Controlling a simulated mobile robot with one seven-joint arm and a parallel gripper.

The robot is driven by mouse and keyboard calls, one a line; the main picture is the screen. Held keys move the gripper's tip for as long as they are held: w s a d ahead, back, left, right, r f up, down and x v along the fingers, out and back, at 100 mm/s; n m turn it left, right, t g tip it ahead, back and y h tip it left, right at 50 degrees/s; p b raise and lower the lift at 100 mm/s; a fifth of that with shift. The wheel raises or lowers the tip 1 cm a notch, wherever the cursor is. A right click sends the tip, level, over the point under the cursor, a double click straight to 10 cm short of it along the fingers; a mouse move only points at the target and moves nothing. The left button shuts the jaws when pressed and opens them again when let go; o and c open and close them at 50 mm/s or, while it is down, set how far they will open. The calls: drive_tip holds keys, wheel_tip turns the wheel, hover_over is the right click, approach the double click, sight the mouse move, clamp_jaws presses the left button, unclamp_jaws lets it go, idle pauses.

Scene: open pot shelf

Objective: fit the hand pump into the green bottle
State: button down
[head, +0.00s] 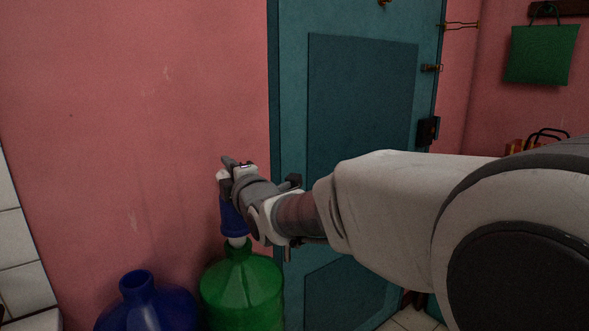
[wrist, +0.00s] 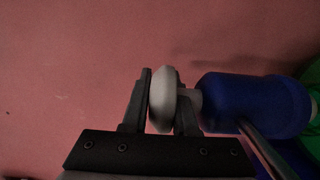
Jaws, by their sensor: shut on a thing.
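The hand pump (head: 233,220) has a blue body with a white lower end. It hangs below my gripper (head: 230,172), close to upright. In the wrist view my gripper (wrist: 161,100) is shut on the pump's white top knob, and the blue pump body (wrist: 250,105) extends to the right. The green bottle (head: 241,292) stands on the floor directly below. The pump's white end shows at the bottle's mouth; I cannot tell whether it is inside or just above. A strip of green shows at the wrist view's right edge (wrist: 314,78).
A blue bottle (head: 146,306) stands just left of the green one. The pink wall (head: 140,130) is close behind, and a teal door (head: 360,110) is to the right. A green bag (head: 540,55) hangs at the far right.

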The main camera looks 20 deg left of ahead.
drive_tip(key=shift+f+b, duration=1.6)
drive_tip(key=shift+b, duration=0.6)
idle(0.7)
drive_tip(key=c, duration=0.7)
unclamp_jaws()
drive_tip(key=shift+o, duration=0.5)
drive_tip(key=shift+f, duration=0.1)
drive_tip(key=shift+b+v, duration=1.5)
drive_tip(key=shift+v, duration=1.2)
drive_tip(key=v, duration=0.7)
drive_tip(key=shift+s+d, duration=0.2)
drive_tip(key=shift+s, duration=0.05)
drive_tip(key=shift+s+d, duration=0.1)
